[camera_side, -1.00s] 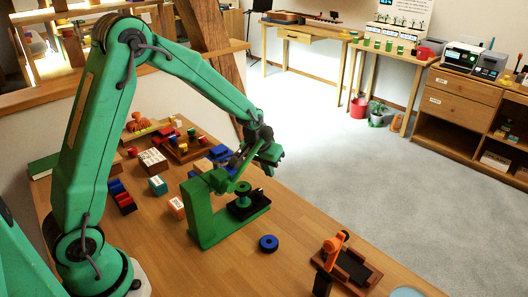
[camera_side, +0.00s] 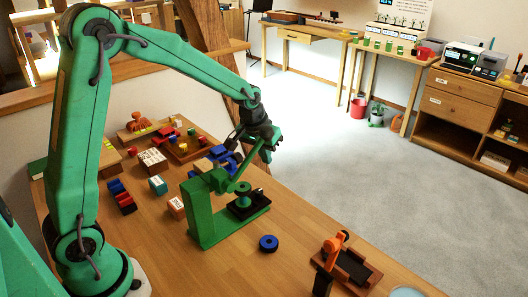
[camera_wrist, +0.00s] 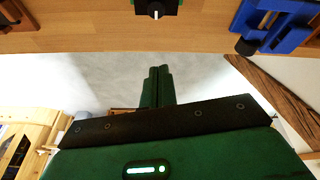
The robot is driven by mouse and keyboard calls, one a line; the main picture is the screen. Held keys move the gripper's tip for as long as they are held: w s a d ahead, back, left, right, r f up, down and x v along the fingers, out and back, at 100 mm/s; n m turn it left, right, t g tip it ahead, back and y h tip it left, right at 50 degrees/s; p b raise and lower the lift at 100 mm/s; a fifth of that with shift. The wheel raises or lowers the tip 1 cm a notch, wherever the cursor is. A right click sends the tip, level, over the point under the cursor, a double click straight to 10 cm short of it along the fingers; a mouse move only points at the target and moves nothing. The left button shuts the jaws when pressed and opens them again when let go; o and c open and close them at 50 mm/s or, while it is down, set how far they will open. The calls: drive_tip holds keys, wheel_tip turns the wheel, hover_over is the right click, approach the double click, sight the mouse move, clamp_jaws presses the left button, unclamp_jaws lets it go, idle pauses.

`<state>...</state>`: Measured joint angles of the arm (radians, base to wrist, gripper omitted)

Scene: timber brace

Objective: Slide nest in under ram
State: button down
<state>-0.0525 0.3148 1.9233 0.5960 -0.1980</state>
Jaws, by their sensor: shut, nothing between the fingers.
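A dark block with a pale knob also shows at the top of the wrist view (camera_wrist: 155,9).
A blue ring (camera_side: 268,243) lies in front of the press. An orange-and-brown fixture (camera_side: 345,265) stands front right. A blue device (camera_side: 222,156) sits behind the press, and small blocks (camera_side: 158,185) lie left.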

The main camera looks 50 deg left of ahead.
drive_tip(key=w+a+g, duration=0.2)
drive_tip(key=w+g, duration=0.5)
drive_tip(key=w, duration=0.1)
drive_tip(key=shift+a+f+g+h, duration=0.15)
drive_tip(key=shift+f+g+h, duration=0.15)
drive_tip(key=shift+g, duration=0.1)
idle(0.4)
drive_tip(key=shift+f, duration=0.1)
drive_tip(key=x, duration=1)
drive_tip(key=shift+d, duration=0.35)
drive_tip(key=shift+s, duration=0.3)
drive_tip(key=shift+s+d, duration=0.25)
drive_tip(key=shift+s, duration=0.55)
drive_tip(key=shift+s+d, duration=0.25)
drive_tip(key=shift+s, duration=0.55)
drive_tip(key=shift+s, duration=0.1)
